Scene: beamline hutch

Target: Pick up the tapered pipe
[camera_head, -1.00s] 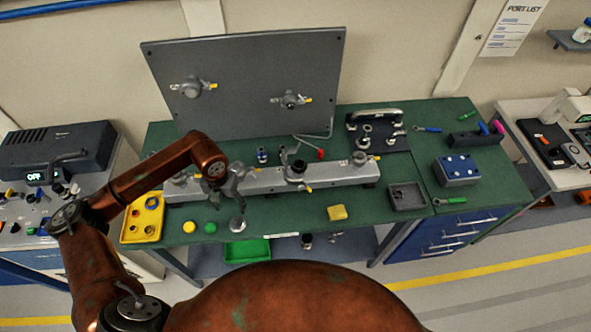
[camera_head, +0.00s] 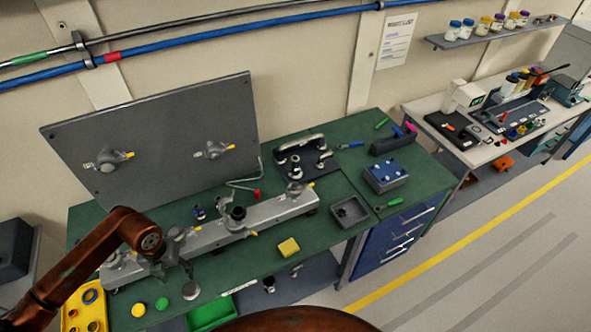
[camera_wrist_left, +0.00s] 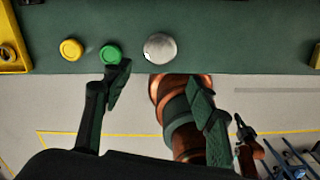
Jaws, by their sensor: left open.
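A round grey metal piece (camera_head: 190,290) stands near the front edge of the green bench, beside the green and yellow discs. It may be the tapered pipe, but I cannot tell its taper for sure. In the left wrist view it shows as a silver round top (camera_wrist_left: 160,47) just beyond the fingertips. My left gripper (camera_head: 168,264) is over the bench's front, close behind this piece in the head view. Its two dark fingers (camera_wrist_left: 160,85) are apart with nothing between them.
A grey rail (camera_head: 265,212) with mounted fittings runs behind the gripper. A green disc (camera_head: 162,304), yellow disc (camera_head: 138,310) and yellow tray (camera_head: 72,318) lie left. A yellow block (camera_head: 289,247) and grey open tray (camera_head: 350,212) lie right. A large grey panel (camera_head: 150,135) stands behind.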

